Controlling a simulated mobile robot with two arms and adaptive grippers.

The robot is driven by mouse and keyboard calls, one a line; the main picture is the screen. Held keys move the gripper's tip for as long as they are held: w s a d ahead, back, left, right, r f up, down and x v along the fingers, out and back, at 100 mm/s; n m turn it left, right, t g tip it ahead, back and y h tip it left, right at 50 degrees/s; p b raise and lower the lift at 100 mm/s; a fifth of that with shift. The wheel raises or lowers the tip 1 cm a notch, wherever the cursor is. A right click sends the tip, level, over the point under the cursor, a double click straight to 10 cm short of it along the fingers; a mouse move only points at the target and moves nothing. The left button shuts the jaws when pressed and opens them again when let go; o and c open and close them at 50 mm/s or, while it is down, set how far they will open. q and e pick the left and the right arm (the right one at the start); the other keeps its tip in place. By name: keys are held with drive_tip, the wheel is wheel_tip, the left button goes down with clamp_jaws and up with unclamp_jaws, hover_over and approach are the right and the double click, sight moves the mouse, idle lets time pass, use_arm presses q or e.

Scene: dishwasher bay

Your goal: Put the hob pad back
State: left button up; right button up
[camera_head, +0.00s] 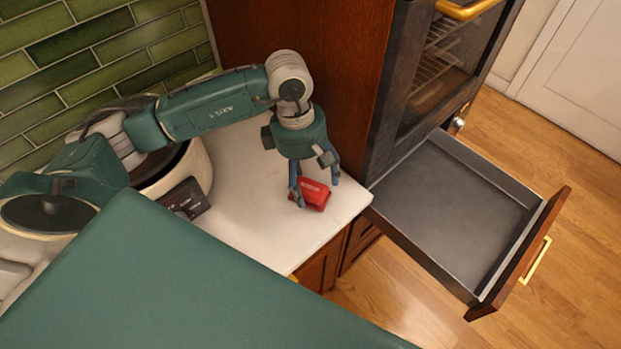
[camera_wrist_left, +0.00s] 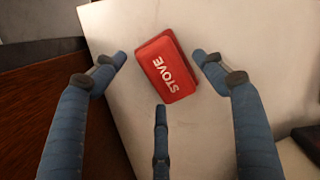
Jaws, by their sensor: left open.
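The hob pad looks to be the red block (camera_head: 313,194) on the white counter near its front right corner. In the left wrist view this red pad (camera_wrist_left: 167,68) carries the white word "STOVE". My left gripper (camera_head: 316,188) is above it, pointing down. In the left wrist view its blue fingers (camera_wrist_left: 160,62) are spread, with the pad between and beyond the tips; I cannot tell if any finger touches it. An open drawer (camera_head: 450,195) with a grey inside stands empty right of the counter. My right gripper is not in view.
A tall wooden cabinet with an oven (camera_head: 440,70) rises behind the drawer. A dark flat item (camera_head: 186,198) is on the counter at left, beside a round cream pot (camera_head: 190,172). The white counter (camera_head: 245,205) is bare between them and the pad.

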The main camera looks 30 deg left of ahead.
sight(304, 180)
use_arm(q)
drive_tip(key=shift+r, duration=0.3)
wheel_tip(304, 180, up, 12)
drive_tip(key=a+b, duration=0.1)
drive_tip(key=b, duration=0.2)
drive_tip(key=shift+a+f+b, duration=0.2)
drive_tip(key=shift+a+b, duration=0.1)
drive_tip(key=shift+a, duration=0.1)
drive_tip(key=shift+s, duration=0.1)
